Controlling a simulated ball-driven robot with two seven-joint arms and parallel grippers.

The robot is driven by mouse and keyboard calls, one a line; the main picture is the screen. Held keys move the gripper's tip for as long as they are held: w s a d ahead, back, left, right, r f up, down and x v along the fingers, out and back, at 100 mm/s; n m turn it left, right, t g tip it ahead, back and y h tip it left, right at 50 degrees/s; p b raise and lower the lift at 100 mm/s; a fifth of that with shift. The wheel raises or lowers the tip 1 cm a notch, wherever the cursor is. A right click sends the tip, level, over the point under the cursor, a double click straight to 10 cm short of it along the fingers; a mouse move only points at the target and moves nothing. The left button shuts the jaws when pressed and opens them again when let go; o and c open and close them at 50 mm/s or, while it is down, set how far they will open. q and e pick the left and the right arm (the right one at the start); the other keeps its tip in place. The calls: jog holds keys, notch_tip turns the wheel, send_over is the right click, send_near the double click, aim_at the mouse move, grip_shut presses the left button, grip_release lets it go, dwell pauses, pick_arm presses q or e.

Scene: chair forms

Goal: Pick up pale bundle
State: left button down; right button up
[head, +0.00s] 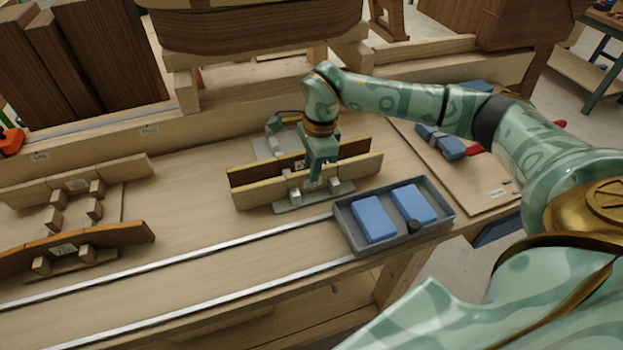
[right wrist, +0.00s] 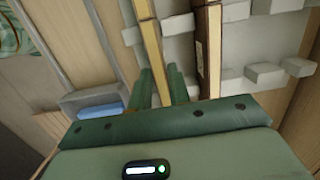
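The pale bundle (head: 270,191) is a long light-wood piece standing on edge in a grey metal rack (head: 335,190) on the bench. A darker brown bundle (head: 262,170) stands parallel just behind it. My right gripper (head: 316,178) points down at the middle of the pale bundle. In the right wrist view, the green fingers (right wrist: 161,85) lie on either side of the pale bundle (right wrist: 152,50), with the dark bundle (right wrist: 208,50) outside them to the right. The fingers look close to its faces, but contact is unclear. My left gripper is not in view.
A grey tray (head: 345,228) with two blue blocks stands just right of the rack. Curved wooden pieces (head: 95,238) stand at the left. Two metal rails (head: 190,258) run along the front. A wooden board (head: 485,190) with blue and red tools lies at the right.

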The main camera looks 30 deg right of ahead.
grip_shut()
jog(key=shift+r, duration=0.1)
